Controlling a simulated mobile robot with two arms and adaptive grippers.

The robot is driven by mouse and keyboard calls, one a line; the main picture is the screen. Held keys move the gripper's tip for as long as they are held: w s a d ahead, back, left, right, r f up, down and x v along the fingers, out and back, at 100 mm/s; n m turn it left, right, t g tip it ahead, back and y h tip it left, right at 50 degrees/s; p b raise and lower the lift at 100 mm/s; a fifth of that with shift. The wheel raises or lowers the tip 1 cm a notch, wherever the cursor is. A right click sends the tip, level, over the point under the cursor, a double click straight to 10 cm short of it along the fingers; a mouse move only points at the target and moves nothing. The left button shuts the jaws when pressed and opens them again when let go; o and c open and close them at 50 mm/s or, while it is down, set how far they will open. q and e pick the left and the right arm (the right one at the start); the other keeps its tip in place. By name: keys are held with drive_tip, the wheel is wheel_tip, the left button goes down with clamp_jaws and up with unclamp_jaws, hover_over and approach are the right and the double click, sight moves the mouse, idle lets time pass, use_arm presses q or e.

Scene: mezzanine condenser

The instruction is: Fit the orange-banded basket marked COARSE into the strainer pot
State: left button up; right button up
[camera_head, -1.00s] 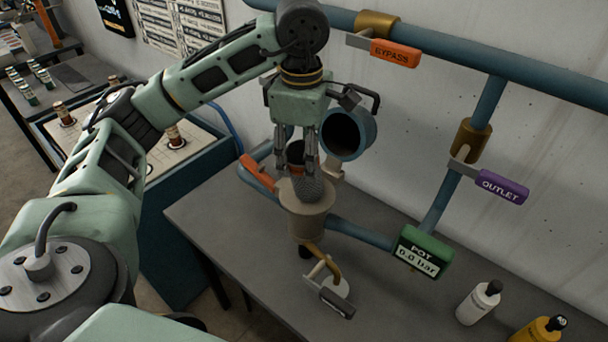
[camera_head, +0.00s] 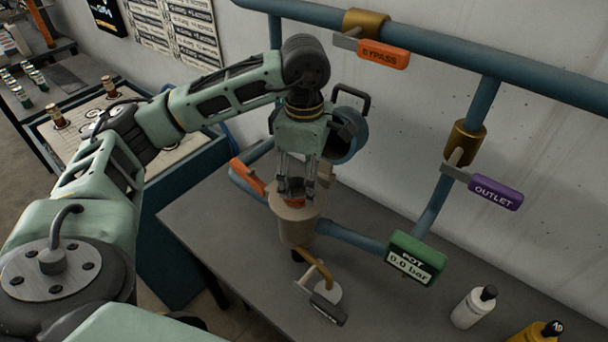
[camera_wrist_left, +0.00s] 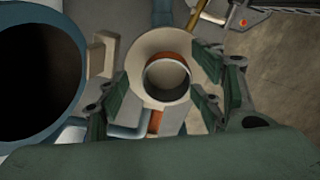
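The strainer pot (camera_head: 297,231) is a beige cylinder on the grey table, open at the top. The orange-banded basket (camera_head: 296,203) sits down inside its mouth, with only the orange rim area showing. In the left wrist view the basket's round rim (camera_wrist_left: 167,62) lies within the pot's wide beige rim (camera_wrist_left: 141,55). No COARSE lettering can be read. My left gripper (camera_head: 296,194) is directly above the pot, pointing down. In the wrist view its fingers (camera_wrist_left: 162,92) are spread on either side of the basket, with gaps visible. My right gripper is out of view.
A blue round cover (camera_head: 350,140) with a dark hollow stands beside my gripper. Orange BYPASS (camera_head: 383,54) and purple OUTLET (camera_head: 482,190) handles are on the pipes. A green pot gauge (camera_head: 417,258) reads 0.0 bar. Bottles (camera_head: 474,308) stand at the table's right front.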

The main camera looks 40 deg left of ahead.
use_arm(q)
wheel_tip(320, 180, up, 12)
drive_tip(key=s+a, duration=0.1)
drive_tip(key=shift+r, duration=0.2)
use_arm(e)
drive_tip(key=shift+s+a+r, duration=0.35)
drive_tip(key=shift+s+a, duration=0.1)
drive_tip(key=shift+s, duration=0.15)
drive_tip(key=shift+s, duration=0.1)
